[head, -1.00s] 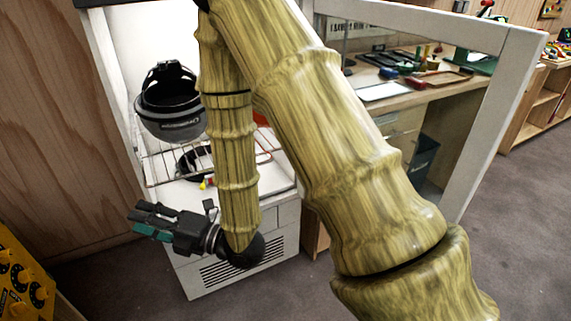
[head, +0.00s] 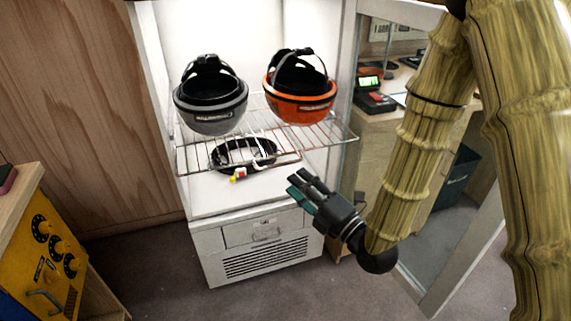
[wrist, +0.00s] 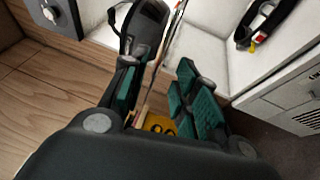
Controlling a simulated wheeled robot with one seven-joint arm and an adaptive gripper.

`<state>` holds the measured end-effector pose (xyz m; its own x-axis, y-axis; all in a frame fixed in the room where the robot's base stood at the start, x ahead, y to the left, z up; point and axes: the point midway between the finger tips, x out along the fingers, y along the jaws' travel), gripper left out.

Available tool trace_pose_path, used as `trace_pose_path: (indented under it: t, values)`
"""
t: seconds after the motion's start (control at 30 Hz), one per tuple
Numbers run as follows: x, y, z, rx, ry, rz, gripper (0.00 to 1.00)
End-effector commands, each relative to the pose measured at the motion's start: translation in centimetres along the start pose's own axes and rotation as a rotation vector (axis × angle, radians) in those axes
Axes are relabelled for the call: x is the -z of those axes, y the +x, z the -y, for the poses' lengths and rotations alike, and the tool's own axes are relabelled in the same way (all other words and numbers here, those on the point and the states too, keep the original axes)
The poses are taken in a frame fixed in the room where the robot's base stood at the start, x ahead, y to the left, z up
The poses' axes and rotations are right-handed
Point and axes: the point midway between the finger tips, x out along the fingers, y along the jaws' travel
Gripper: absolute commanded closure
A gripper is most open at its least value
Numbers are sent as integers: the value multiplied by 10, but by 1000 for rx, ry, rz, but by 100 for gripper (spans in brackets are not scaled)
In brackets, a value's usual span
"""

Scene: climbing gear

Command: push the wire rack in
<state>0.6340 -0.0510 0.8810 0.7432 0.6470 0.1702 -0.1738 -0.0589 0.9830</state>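The wire rack (head: 318,137) is a thin metal grid inside an open white cabinet. Its front edge sticks out past the cabinet opening. A grey helmet (head: 211,118) sits on its left side and an orange helmet (head: 300,105) on its right. My gripper (head: 303,188) is in front of the cabinet, below and apart from the rack's front right part, pointing up and left. In the wrist view my gripper (wrist: 157,95) has its teal-padded fingers spread with nothing held between them. A thin rack edge shows beyond the fingers there.
A black strap-like item (head: 243,154) with a red and yellow piece lies below the rack. The cabinet's glass door stands open at right, behind my arm. A yellow panel with black knobs (head: 52,250) is at lower left. Floor is clear before the cabinet.

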Motion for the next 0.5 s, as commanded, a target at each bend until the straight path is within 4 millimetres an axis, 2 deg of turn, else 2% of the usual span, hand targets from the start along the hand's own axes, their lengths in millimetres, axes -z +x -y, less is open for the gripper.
trace_pose_path:
  t: [0.3, 0.5]
  values:
    - [-1, 52, -2, -2, -1, 2, 70]
    - [-2, 74, -2, -2, -1, 3, 70]
